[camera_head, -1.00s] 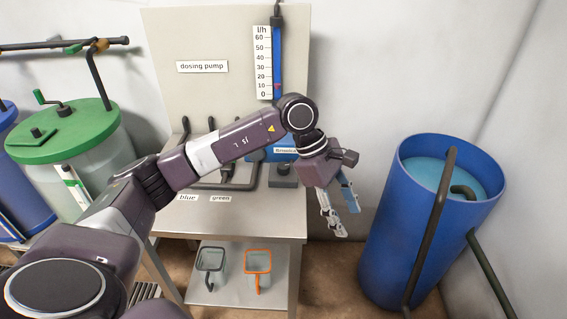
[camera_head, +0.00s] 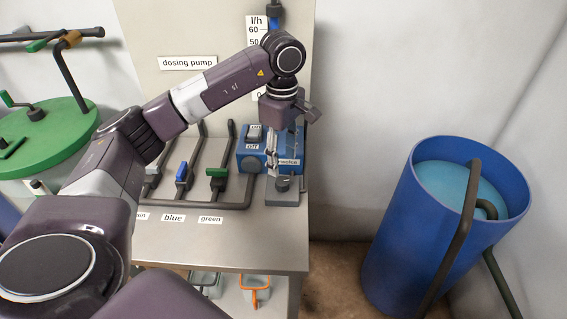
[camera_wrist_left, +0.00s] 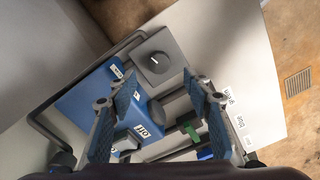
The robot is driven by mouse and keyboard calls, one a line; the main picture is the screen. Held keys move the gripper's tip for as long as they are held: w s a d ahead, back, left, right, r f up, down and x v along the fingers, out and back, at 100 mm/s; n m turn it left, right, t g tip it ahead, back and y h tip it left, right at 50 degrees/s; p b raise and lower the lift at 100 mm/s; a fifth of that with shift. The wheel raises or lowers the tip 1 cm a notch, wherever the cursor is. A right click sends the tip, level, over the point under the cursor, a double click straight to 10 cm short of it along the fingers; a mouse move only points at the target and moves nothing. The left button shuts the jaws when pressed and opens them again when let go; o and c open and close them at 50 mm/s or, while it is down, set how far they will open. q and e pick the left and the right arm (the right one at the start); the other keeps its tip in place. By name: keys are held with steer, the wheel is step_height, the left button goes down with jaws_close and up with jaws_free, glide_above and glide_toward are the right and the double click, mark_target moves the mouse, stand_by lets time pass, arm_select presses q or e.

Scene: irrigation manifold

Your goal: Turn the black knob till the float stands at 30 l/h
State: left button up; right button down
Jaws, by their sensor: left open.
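The black knob (camera_wrist_left: 155,62) sits on a grey block (camera_wrist_left: 170,42) and has a white pointer line; in the head view the knob (camera_head: 283,184) is at the bench's right front. My left gripper (camera_head: 285,150) points down over it. In the left wrist view, the open fingers of this gripper (camera_wrist_left: 161,82) spread either side of the knob's line, with the knob beyond the tips and nothing between them. The l/h scale (camera_head: 256,30) shows 60, 50 and 0; my arm hides its middle and the float. My right gripper is out of view.
The blue dosing pump (camera_head: 243,150) with an on/off switch (camera_head: 254,133) stands left of the knob. Blue (camera_head: 182,174) and green (camera_head: 217,175) valve handles and dark pipes are further left. A blue barrel (camera_head: 400,235) stands right of the bench, across a gap.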

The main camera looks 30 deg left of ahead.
mark_target(282, 181)
arm_select(q)
steer(key=shift+w+a+f, duration=0.2)
steer(key=shift+w, duration=0.15)
steer(key=shift+f, duration=0.4)
steer(key=f, duration=0.1)
steer(key=f+p, duration=0.1)
steer(key=f, duration=0.1)
steer(key=f+p, duration=0.1)
steer(key=f, duration=0.1)
steer(key=shift+s+d+f, duration=0.2)
steer(key=shift+s+f, duration=0.05)
steer(key=shift+s, duration=0.1)
steer(key=shift+w+f, duration=0.1)
steer(key=shift+f, duration=0.4)
steer(key=c, duration=0.9)
steer(key=shift+c, duration=1.1)
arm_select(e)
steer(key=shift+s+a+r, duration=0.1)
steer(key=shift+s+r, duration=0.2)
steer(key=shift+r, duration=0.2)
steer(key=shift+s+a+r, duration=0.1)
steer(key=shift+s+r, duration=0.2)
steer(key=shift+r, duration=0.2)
